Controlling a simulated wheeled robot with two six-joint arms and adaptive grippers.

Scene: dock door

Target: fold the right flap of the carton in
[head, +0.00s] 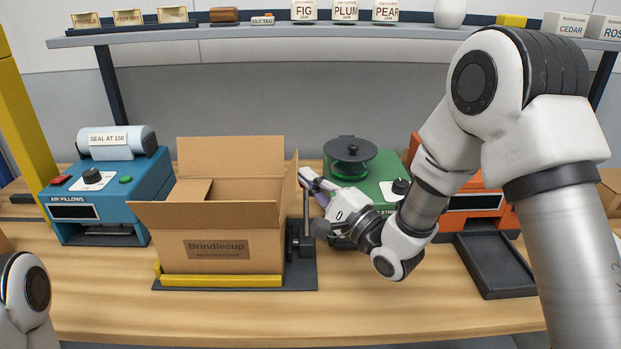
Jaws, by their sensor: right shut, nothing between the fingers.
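The open brown carton (225,247) stands in the middle left of the bench, with "Brindlecup" on its front. Its right flap (289,188) stands up, tilted slightly outward. The back flap is upright, the front flap leans outward toward me, and the left flap appears folded inward. My right gripper (308,182) is shut and empty, with its tips close beside the outer face of the right flap; I cannot tell whether they touch. Of my left arm only a link shows at the lower left; its gripper is not in view.
The carton sits on a dark fixture with a yellow front stop (220,281) and a black post (305,225) at its right. A blue air-pillow machine (110,195) stands left. A green machine (375,188), an orange machine (470,205) and a black tray (493,265) are right. The front bench is clear.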

